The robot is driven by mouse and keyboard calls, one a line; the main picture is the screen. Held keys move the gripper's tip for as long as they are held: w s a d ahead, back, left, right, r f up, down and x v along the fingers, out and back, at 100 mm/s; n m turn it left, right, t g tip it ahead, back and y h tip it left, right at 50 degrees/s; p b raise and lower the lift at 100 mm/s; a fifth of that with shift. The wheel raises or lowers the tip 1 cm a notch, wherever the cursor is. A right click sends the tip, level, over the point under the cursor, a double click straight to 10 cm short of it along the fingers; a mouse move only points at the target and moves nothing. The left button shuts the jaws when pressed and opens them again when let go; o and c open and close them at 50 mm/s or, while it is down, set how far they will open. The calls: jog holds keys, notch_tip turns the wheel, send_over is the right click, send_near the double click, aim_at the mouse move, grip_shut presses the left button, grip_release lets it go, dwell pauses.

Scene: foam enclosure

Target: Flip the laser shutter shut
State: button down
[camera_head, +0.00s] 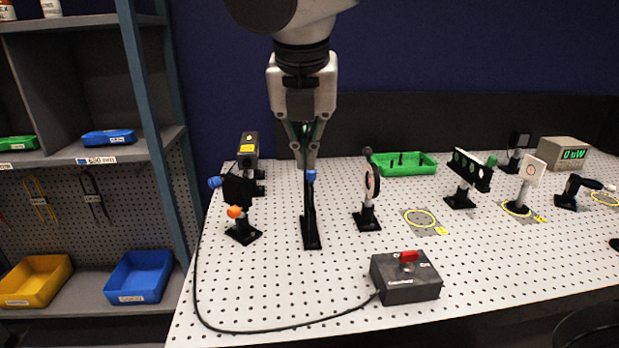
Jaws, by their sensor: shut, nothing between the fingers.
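My gripper (305,164) points down over the left part of the perforated table, its fingers shut and empty. Its tips are close to the blue top of a slim black upright post (310,215); I cannot tell whether they touch. This blue-topped post may be the laser shutter, but no label on it is readable. A dark box with a yellow label (247,150), perhaps the laser, stands behind to the left. The meter (563,153) reads "0 uW".
A black mount with blue and orange knobs (240,205) stands left of the gripper. A round optic on a post (369,190) stands close on the right. A green tray (405,164) lies behind. A cable (197,285) loops along the front left.

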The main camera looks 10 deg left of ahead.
jog(key=shift+f, duration=0.1)
send_near(311, 186)
jog(key=s+f, duration=0.4)
jog(key=f, duration=0.1)
jog(key=shift+w+d+f, duration=0.1)
jog(key=shift+w, duration=0.9)
jog(key=shift+w+f, duration=0.15)
jog(key=shift+w, duration=0.8)
jog(key=shift+w, duration=0.1)
jog(key=w, duration=0.2)
jog(key=w+a, duration=0.1)
jog(key=w, duration=0.1)
jog(key=shift+w+a, duration=0.15)
jog(key=shift+w, duration=0.25)
